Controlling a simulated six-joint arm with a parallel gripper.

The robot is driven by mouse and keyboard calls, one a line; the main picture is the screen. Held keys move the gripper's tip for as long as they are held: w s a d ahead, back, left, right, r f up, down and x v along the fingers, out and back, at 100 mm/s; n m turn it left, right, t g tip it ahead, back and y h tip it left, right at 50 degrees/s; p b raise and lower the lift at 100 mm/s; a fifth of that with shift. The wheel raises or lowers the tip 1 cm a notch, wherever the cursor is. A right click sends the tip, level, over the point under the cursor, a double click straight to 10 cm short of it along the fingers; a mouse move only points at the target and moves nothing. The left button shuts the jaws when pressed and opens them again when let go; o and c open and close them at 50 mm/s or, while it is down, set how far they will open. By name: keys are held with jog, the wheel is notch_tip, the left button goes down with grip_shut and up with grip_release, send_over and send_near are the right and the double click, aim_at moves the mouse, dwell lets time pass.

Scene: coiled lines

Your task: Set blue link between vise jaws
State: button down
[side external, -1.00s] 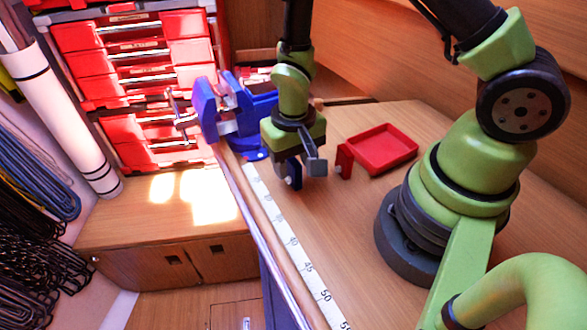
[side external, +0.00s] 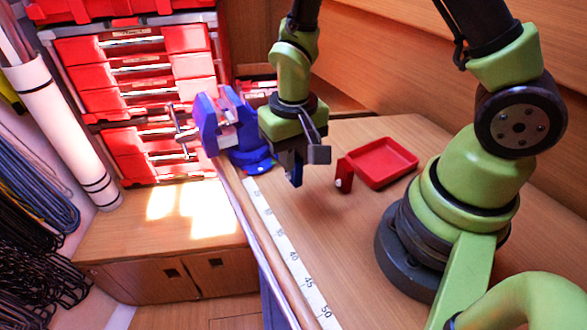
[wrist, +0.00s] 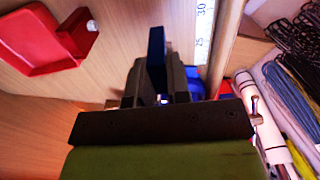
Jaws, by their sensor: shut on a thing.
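The blue vise (side external: 211,125) stands at the far end of the bench, left of my gripper, with a gap between its jaws. Part of it shows in the wrist view (wrist: 197,78), partly hidden behind my gripper. My gripper (side external: 291,163) points down to the right of the vise, apart from it and above the bench. It is shut on the dark blue link (side external: 296,175), whose lower end hangs below the fingers. In the wrist view the link (wrist: 156,48) stands out beyond the fingers (wrist: 160,90).
A red tray (side external: 383,163) lies on the bench to the right, beside a small upright red piece (side external: 344,176) with a white knob. A white measuring strip (side external: 285,245) runs along the bench's front edge. Red drawers (side external: 130,80) stand behind. The bench below my gripper is clear.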

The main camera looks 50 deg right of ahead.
notch_tip(320, 180, up, 5)
jog(key=shift+w+r, duration=0.1)
jog(key=shift+w, duration=0.05)
jog(key=w+d+r, duration=0.1)
jog(key=w+r, duration=0.4)
jog(key=w, duration=0.4)
jog(key=w+r, duration=0.5)
jog(key=w, duration=0.3)
jog(key=shift+w+d+f, duration=0.1)
jog(key=shift+w+f, duration=0.05)
jog(key=shift+f, duration=0.95)
jog(key=shift+w+d+f, duration=0.1)
jog(key=shift+f, duration=1)
jog(key=shift+f, duration=0.1)
jog(key=shift+f, duration=1.35)
jog(key=c, duration=1)
grip_release()
jog(key=shift+r, duration=0.1)
